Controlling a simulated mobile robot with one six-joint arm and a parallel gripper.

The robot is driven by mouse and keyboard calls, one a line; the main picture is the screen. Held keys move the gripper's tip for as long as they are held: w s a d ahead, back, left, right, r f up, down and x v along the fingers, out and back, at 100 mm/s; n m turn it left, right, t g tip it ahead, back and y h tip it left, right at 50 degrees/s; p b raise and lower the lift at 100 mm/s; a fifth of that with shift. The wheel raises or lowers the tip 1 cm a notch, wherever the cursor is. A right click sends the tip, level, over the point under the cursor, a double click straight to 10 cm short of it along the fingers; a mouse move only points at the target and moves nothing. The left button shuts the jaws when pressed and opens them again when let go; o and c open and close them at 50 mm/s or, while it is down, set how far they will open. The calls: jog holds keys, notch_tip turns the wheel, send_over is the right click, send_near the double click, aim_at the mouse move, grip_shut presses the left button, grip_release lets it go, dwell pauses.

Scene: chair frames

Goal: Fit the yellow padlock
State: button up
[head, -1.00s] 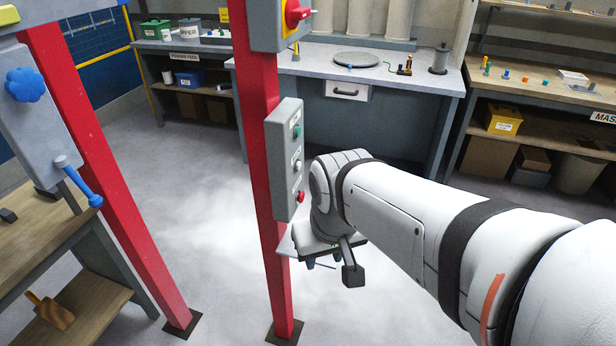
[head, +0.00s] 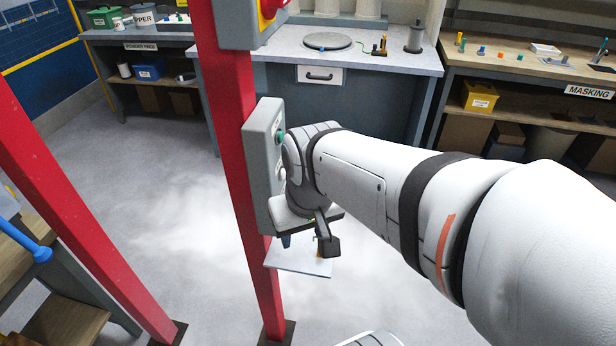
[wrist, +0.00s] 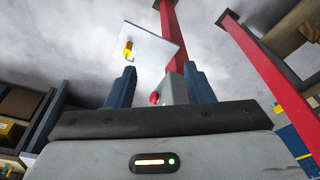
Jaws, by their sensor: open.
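The yellow padlock (wrist: 128,49) lies on a small pale shelf (wrist: 158,44) in the wrist view, nearer its left side, with a grey shackle. The shelf also shows in the head view (head: 300,263), beside the red post and below my gripper. My gripper (wrist: 160,70) is open and empty, its two blue fingers spread short of the shelf; the padlock is in line with the left finger. In the head view my gripper (head: 302,242) hangs over the shelf, mostly hidden by my wrist. A red rotary switch (head: 270,5) on a grey box is cut by the top edge.
A grey button box (head: 262,150) on the red post (head: 232,130) stands close left of my wrist. A red button (wrist: 155,98) shows between my fingers. A second red post (head: 80,215) stands left. Workbenches line the back; the floor between is clear.

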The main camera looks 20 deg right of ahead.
jog(key=w+d+f+m+y+b, duration=0.2)
jog(key=d+f+m+y+b, duration=0.1)
jog(key=f+m, duration=0.3)
jog(key=w+d+f+m+y+b, duration=0.2)
jog(key=d+f+m+y+b, duration=0.1)
jog(key=f, duration=0.6)
jog(key=w+d+f+m+y+b, duration=0.2)
jog(key=d+f+m+y+b, duration=0.2)
jog(key=f+m+y, duration=0.3)
jog(key=shift+w+f+m+y+b, duration=0.2)
jog(key=shift+w+m+y+b, duration=0.15)
jog(key=shift+m, duration=0.45)
jog(key=w+d+f+m+t+y+b, duration=0.1)
jog(key=d+f+m+t+b, duration=0.1)
jog(key=d+f+m+t, duration=0.6)
jog(key=shift+n, duration=0.5)
jog(key=x, duration=0.2)
jog(key=r+x, duration=0.1)
jog(key=x, duration=0.2)
jog(key=b+x, duration=0.1)
jog(key=x, duration=0.1)
jog(key=shift+w+r, duration=0.15)
jog(key=shift+w, duration=0.05)
jog(key=shift+w+a, duration=0.15)
jog(key=shift+c, duration=0.5)
grip_shut()
